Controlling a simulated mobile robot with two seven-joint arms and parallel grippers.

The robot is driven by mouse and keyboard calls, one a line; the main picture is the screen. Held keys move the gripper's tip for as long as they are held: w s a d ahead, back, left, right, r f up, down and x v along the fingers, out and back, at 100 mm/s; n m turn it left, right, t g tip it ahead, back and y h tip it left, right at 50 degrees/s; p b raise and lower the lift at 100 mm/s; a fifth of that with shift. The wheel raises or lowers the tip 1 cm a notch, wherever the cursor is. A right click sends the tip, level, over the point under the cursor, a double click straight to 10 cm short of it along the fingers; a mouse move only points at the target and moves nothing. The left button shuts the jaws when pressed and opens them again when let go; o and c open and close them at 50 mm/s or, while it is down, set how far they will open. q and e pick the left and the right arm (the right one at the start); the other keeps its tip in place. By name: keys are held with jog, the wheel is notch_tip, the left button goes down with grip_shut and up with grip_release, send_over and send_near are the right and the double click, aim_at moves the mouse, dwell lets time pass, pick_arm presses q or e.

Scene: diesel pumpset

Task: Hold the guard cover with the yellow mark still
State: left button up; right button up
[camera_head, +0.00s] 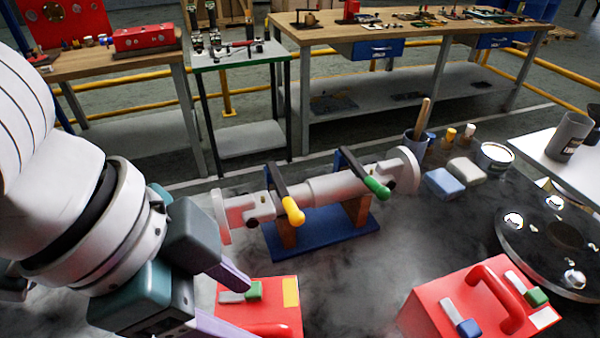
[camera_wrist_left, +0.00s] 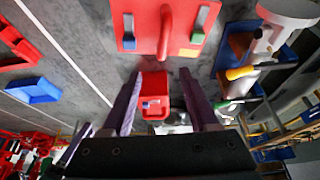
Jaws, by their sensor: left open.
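The guard cover with the yellow mark (camera_head: 258,312) is a red plate at the bottom of the head view, cut off by the frame edge. It has a red handle, a green-tipped latch and a yellow patch (camera_head: 291,292). In the left wrist view the cover (camera_wrist_left: 143,35) is at the top, with its handle in the middle and latches on both sides. My left gripper (camera_head: 240,305) is open beside the cover, partly in front of it. In the left wrist view its two fingers (camera_wrist_left: 160,76) point toward the handle with nothing gripped. Contact cannot be told.
A second red cover (camera_head: 450,310) with a white mark lies to the right. A shaft (camera_head: 330,188) with yellow and green levers rests on a blue stand (camera_head: 320,238) behind. Blue and white blocks, cups and a round flange (camera_head: 515,245) stand right. Workbenches are at the back.

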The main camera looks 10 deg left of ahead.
aim_at(276, 328)
pick_arm(q)
jog(key=shift+f, duration=0.35)
jog(key=b+x, duration=0.1)
jog(key=x, duration=0.8)
jog(key=shift+w+a, duration=0.1)
grip_shut()
dwell(0.8)
jog(key=shift+c, duration=1.2)
grip_release()
grip_shut()
